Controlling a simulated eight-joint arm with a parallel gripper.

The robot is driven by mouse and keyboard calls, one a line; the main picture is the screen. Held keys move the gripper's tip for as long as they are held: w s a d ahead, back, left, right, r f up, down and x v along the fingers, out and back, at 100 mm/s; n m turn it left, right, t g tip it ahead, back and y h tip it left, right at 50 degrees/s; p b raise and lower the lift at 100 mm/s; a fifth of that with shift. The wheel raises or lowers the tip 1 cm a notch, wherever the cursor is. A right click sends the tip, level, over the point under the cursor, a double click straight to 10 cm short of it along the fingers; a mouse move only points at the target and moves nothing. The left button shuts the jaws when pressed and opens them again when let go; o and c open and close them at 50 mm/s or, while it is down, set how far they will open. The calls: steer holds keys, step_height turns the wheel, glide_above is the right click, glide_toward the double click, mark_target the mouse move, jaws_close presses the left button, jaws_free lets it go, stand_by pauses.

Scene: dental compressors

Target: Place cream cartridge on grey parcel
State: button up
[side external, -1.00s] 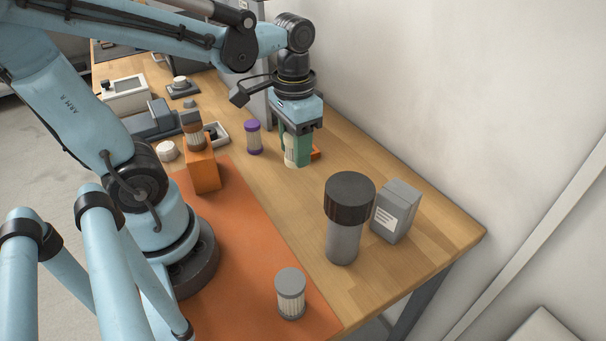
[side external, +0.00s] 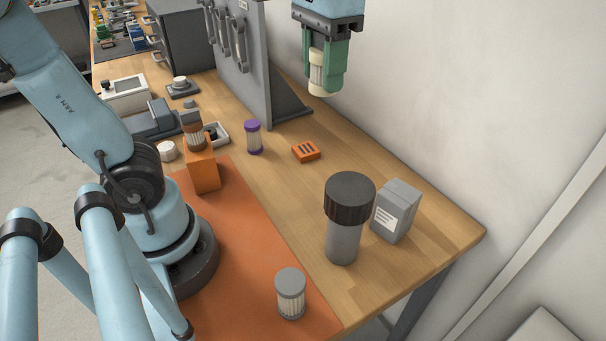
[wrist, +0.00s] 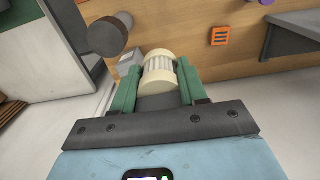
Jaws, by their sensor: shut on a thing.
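My gripper (side external: 325,70) has green fingers and is shut on the cream cartridge (side external: 317,74), high above the table near the wall. In the wrist view the cartridge (wrist: 160,70) shows cream end caps and a pleated white middle between the fingers (wrist: 157,88). The grey parcel (side external: 396,212), a box with a white label, stands on the table at the right, behind a dark-capped grey canister (side external: 344,222). In the wrist view, the parcel (wrist: 130,62) is partly hidden beside the cartridge and left finger.
An orange slotted block (side external: 306,151) and a purple-capped cartridge (side external: 253,137) stand mid-table. A grey-capped cartridge (side external: 290,294) is on the orange mat (side external: 240,235). An orange block (side external: 202,168) carries a brown-capped cartridge (side external: 193,130). A grey upright panel (side external: 245,75) stands behind.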

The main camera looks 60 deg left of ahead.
steer(key=d, duration=1.9)
glide_above(400, 192)
step_height(400, 192, down, 12)
steer(key=shift+d+f, duration=0.1)
steer(key=shift+f, duration=2.1)
steer(key=shift+f, duration=0.2)
steer(key=o, duration=1)
steer(key=shift+o, duration=0.2)
steer(key=shift+r, duration=0.15)
